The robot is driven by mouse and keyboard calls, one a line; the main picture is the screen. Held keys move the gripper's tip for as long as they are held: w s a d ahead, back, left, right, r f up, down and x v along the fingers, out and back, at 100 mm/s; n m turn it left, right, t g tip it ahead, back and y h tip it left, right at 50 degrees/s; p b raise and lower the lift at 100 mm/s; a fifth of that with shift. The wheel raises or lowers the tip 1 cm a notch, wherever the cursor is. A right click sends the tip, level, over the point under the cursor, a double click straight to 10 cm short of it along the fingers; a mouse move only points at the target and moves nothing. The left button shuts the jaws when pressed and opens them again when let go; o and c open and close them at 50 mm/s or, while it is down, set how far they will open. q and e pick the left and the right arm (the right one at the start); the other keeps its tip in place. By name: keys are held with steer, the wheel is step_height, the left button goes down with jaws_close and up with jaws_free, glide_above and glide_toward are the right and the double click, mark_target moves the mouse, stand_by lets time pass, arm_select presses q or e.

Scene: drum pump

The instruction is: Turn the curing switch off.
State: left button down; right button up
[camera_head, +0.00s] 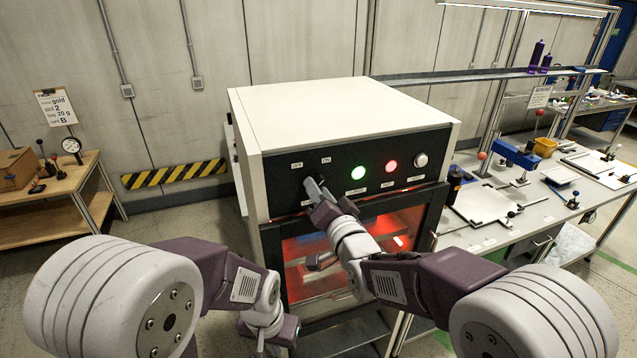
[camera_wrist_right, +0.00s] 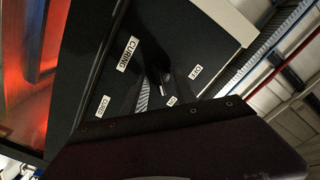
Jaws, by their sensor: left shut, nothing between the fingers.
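The curing oven (camera_head: 340,110) is a cream-white cabinet with a black front panel (camera_head: 285,172) and a red-lit window below. The OFF and ON labels sit at the panel's upper left. My right gripper (camera_head: 316,187) is at the panel just below these labels and covers the curing switch. In the right wrist view, the CURING label (camera_wrist_right: 128,53), OFF label (camera_wrist_right: 196,71) and ON label (camera_wrist_right: 171,101) surround dark finger shapes. The switch's position and the finger gap cannot be made out. My left gripper (camera_head: 262,342) is shut and empty, low in front of the oven's left side.
A green lamp (camera_head: 358,173), a red lamp (camera_head: 391,166) and a pale round button (camera_head: 421,160) line the panel's right. A workbench (camera_head: 500,208) with tools stands at right, a wooden table (camera_head: 65,198) at left. Floor between oven and left table is open.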

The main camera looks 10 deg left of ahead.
steer(key=shift+w, duration=0.15)
jaws_close()
steer(key=shift+f, duration=0.1)
steer(key=shift+a+n+b, duration=0.1)
steer(key=shift+n+b, duration=5.75)
steer(key=shift+n, duration=3.25)
